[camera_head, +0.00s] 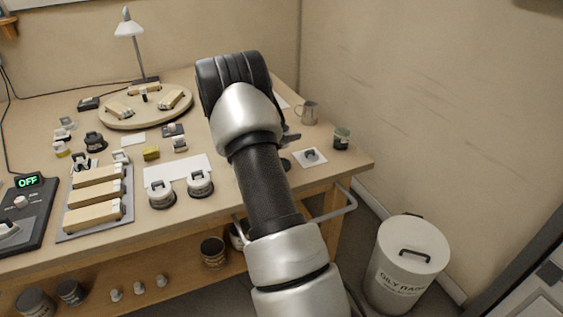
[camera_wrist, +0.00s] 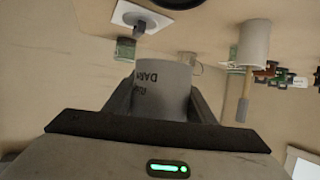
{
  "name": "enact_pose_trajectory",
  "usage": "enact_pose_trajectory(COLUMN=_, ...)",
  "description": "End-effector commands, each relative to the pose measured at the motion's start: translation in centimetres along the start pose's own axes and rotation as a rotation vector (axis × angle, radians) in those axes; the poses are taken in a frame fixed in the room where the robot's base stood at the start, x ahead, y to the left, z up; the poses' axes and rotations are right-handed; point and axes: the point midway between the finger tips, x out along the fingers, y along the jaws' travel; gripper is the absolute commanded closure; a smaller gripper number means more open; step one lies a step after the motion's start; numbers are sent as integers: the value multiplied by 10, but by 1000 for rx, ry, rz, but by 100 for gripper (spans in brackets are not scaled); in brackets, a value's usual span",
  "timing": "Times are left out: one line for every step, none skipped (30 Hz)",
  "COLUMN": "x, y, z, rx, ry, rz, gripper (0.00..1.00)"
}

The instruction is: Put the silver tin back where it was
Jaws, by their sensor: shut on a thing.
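My gripper (camera_wrist: 163,102) is shut on a pale grey tin (camera_wrist: 162,88) with dark lettering, held between the two dark fingers in the wrist view. Only part of the lettering can be read. I cannot tell from the wrist view how high the tin is above the bench. In the head view my arm hides the tin and most of the gripper. A white square card (camera_head: 320,163) with a small grey handled piece (camera_head: 310,155) on it lies right of my arm. It also shows at the top of the wrist view (camera_wrist: 128,13).
A dark green jar (camera_head: 341,139) and a metal jug (camera_head: 308,113) stand near the right bench edge. A round turntable (camera_head: 128,121) with blocks is at the back. A white oily-rags bin (camera_head: 408,265) is on the floor.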

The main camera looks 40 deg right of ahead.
Motion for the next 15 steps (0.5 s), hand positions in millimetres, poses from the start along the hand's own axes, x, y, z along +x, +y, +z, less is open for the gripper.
enact_pose_trajectory(x=5, y=1, z=12, rx=-3, ry=-2, rz=3, gripper=78)
enact_pose_trajectory(x=8, y=1, z=18, rx=-3, ry=-2, rz=4, gripper=78)
enact_pose_trajectory(x=10, y=1, z=25, rx=-3, ry=-2, rz=3, gripper=78)
enact_pose_trajectory(x=12, y=1, z=30, rx=-3, ry=-2, rz=3, gripper=78)
enact_pose_trajectory(x=14, y=1, z=34, rx=-3, ry=-2, rz=2, gripper=78)
enact_pose_trajectory(x=16, y=1, z=39, rx=-1, ry=-2, rz=2, gripper=78)
enact_pose_trajectory(x=18, y=1, z=42, rx=-1, ry=-2, rz=2, gripper=78)
enact_pose_trajectory(x=19, y=1, z=45, rx=-1, ry=-1, rz=2, gripper=78)
enact_pose_trajectory(x=20, y=0, z=47, rx=0, ry=-1, rz=1, gripper=78)
enact_pose_trajectory(x=20, y=0, z=48, rx=0, ry=0, rz=1, gripper=78)
enact_pose_trajectory(x=21, y=0, z=49, rx=0, ry=0, rz=1, gripper=78)
enact_pose_trajectory(x=22, y=0, z=52, rx=0, ry=0, rz=1, gripper=78)
enact_pose_trajectory(x=23, y=0, z=54, rx=0, ry=0, rz=1, gripper=78)
enact_pose_trajectory(x=24, y=0, z=57, rx=-1, ry=0, rz=1, gripper=78)
enact_pose_trajectory(x=26, y=1, z=63, rx=-2, ry=-1, rz=2, gripper=78)
